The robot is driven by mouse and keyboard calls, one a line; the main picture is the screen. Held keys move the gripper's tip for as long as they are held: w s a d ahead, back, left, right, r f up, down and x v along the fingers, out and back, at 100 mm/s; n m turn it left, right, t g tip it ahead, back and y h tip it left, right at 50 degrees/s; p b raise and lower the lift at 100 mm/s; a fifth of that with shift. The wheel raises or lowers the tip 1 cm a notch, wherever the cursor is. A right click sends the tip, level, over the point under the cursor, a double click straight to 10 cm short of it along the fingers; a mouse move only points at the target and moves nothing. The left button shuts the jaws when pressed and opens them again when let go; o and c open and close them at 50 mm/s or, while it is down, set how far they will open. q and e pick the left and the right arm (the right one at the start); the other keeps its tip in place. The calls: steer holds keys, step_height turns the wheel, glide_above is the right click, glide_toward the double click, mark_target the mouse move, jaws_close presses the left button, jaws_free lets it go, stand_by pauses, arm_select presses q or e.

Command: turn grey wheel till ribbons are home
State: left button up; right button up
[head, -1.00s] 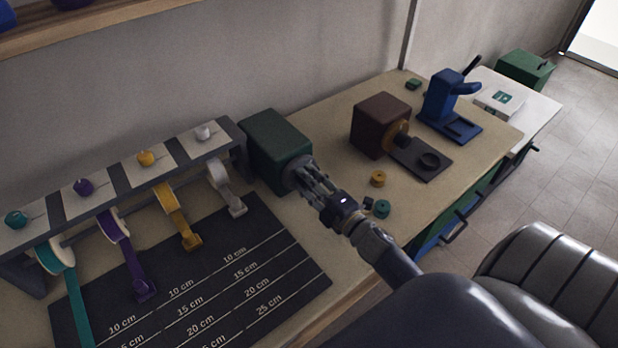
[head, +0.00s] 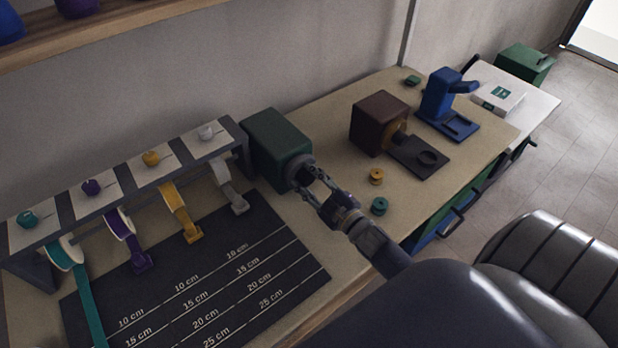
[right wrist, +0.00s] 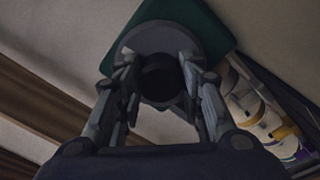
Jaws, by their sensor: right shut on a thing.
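The grey wheel (head: 295,172) sits on the front of a green box (head: 276,143). My right gripper (head: 309,182) is shut on it; the right wrist view shows the fingers (right wrist: 160,74) on either side of its dark hub, with the grey disc (right wrist: 160,37) behind. Ribbons hang from the rack: a teal one (head: 90,305) runs long across the mat. The purple (head: 138,252), yellow (head: 184,220) and white (head: 233,197) ones are short, their end clips near the rack. My left gripper is not in view.
A dark measuring mat (head: 265,290) lies before the rack (head: 125,190). Right of the wheel stand a brown box (head: 378,122), a blue press (head: 440,95), and yellow (head: 376,176) and teal (head: 379,205) spools. A shelf (head: 120,28) hangs above.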

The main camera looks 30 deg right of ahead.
stand_by(0.3)
steer(key=o, duration=1.1)
steer(key=shift+s+f, duration=0.1)
steer(key=shift+s, duration=0.15)
steer(key=s, duration=0.7)
steer(key=s+d, duration=0.1)
steer(key=s, duration=0.3)
steer(key=shift+s, duration=0.25)
